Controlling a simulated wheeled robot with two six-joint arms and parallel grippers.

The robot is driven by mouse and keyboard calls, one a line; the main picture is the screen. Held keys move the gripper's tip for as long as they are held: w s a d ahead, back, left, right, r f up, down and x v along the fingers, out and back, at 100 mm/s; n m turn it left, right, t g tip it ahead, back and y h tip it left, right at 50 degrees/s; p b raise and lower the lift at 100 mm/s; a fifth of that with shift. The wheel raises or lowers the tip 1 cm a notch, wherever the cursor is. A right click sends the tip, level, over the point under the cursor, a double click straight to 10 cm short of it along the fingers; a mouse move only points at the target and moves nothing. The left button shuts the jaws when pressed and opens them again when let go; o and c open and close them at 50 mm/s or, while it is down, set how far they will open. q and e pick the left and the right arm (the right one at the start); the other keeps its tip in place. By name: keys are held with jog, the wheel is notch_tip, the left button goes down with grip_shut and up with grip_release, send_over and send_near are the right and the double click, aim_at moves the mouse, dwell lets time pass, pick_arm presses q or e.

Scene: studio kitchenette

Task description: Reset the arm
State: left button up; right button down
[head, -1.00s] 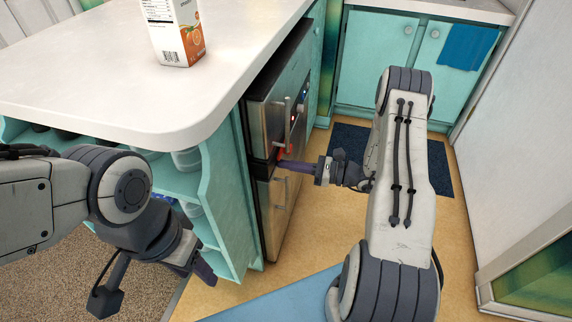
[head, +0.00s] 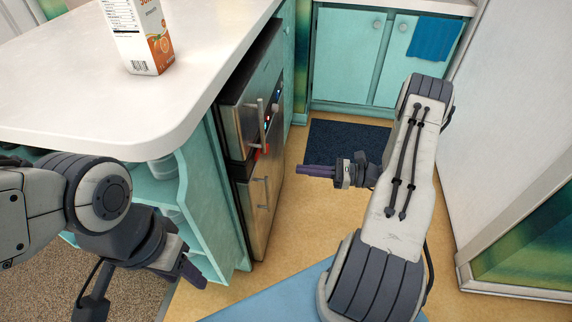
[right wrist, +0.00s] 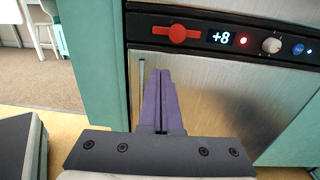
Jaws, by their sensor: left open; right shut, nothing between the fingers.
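My right arm extends over the floor at the right of the head view. Its gripper (head: 300,170) points left, toward the appliance front, with its purple fingers together and nothing between them. In the right wrist view the shut fingers (right wrist: 160,95) stand in front of a steel door (right wrist: 205,85), below a control panel with a red switch (right wrist: 177,33) and a "+8" display (right wrist: 221,38). There is a gap between the fingertips and the appliance in the head view. My left gripper (head: 195,272) is low at the left, beside the teal shelf; its fingers are partly hidden.
The white counter (head: 90,100) carries an orange juice carton (head: 140,38). The steel appliance (head: 240,150) with handles is built in beside teal shelves (head: 205,200). A dark mat (head: 335,142) and a blue mat (head: 265,300) lie on the floor. A white wall stands at right.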

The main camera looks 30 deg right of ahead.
jog(key=s+a+r+n+g+h, duration=0.25)
jog(key=a+r+n+g, duration=0.25)
jog(key=a+n+g, duration=0.3)
jog(key=s+a+r+n+g+h, duration=0.1)
jog(key=s+a+r+n+g, duration=0.4)
jog(key=a, duration=0.5)
jog(key=s+a+r+n+t+h, duration=0.1)
jog(key=s+a+r+n+h, duration=0.3)
jog(key=s+n, duration=0.4)
jog(key=s+a+r+n+t+h, duration=0.25)
jog(key=s+n+h, duration=0.4)
jog(key=n, duration=0.35)
notch_tip(320, 180, up, 27)
jog(key=n+p, duration=0.1)
jog(key=p, duration=2.6)
jog(key=shift+a+r+p, duration=0.15)
jog(key=shift+a+p, duration=0.2)
jog(key=shift+a, duration=0.05)
jog(key=shift+g, duration=0.25)
